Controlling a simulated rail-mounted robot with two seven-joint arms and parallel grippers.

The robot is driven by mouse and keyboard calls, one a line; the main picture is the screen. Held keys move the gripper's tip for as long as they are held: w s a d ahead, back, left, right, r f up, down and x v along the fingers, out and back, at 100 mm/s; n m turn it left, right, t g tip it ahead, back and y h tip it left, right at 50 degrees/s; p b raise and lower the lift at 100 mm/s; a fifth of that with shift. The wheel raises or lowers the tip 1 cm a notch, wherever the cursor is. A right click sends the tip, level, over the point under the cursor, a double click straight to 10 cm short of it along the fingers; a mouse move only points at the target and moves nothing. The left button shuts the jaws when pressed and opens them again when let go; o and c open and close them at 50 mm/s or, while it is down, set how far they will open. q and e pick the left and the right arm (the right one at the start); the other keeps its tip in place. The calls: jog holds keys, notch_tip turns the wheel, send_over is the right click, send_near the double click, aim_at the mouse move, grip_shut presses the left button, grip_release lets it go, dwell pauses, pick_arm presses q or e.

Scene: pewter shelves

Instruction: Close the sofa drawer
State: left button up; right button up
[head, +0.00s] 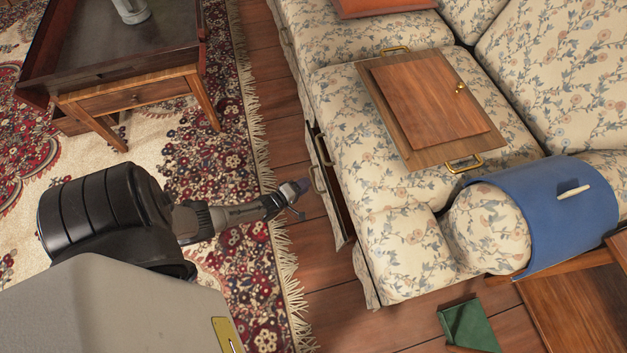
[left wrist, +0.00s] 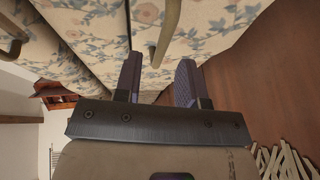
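The floral sofa (head: 390,230) has a drawer (head: 334,205) low in its left side. The drawer stands partly open, with a dark gap between its front and the sofa body. A metal handle (head: 317,180) is on its outer face. My left gripper (head: 298,190) is just left of the drawer front, pointing at it. In the left wrist view, the fingers of my left gripper (left wrist: 160,76) are apart with nothing between them. A handle (left wrist: 168,30) shows just beyond the fingertips; I cannot tell if they touch. My right gripper is not in view.
A wooden tray (head: 392,112) with brass handles lies on the sofa seat. A blue cloth (head: 555,210) covers the armrest. A green object (head: 468,326) is on the floor. A wooden side table (head: 135,95) stands at upper left. Bare floor (head: 280,85) separates rug and sofa.

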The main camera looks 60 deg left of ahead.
aim_at(313, 179)
pick_arm(q)
jog(key=shift+b+x, duration=0.85)
jog(key=shift+x, duration=1.45)
jog(key=shift+d, duration=0.1)
jog(key=shift+c, duration=0.3)
jog(key=c, duration=0.6)
grip_shut()
